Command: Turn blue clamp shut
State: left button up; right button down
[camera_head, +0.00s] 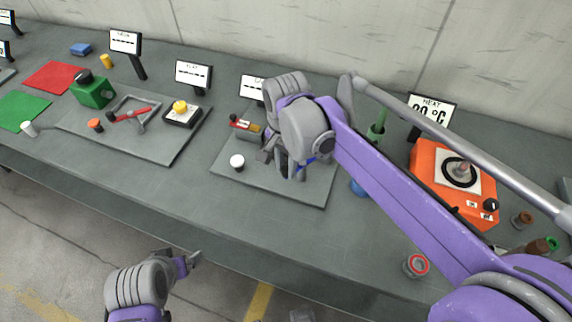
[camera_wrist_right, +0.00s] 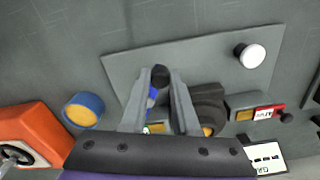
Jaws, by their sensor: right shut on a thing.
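The blue clamp (camera_head: 311,160) is mostly hidden behind my right arm in the head view, where only a bit of blue shows. In the right wrist view its blue part (camera_wrist_right: 152,98) lies between the fingers, with a dark round knob (camera_wrist_right: 160,75) at its end. My right gripper (camera_head: 285,172) is over the grey base plate (camera_head: 310,193), its fingers (camera_wrist_right: 160,84) shut on the clamp's handle. How far the clamp is turned cannot be told. My left gripper (camera_head: 190,259) hangs in front of the bench, away from the clamp; its jaw gap is unclear.
A white-topped post (camera_head: 237,161) stands on the same plate, near a red-handled part (camera_head: 240,123). A blue round container (camera_head: 357,187) and an orange heater (camera_head: 425,172) stand to the right. Free bench lies in front of the plate.

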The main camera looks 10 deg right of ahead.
dwell(0.4)
jog(key=s+d+n, duration=0.3)
jog(key=d+n, duration=0.3)
jog(key=n, duration=0.9)
dwell(0.6)
jog(key=c, duration=0.7)
grip_release()
jog(key=shift+o, duration=0.2)
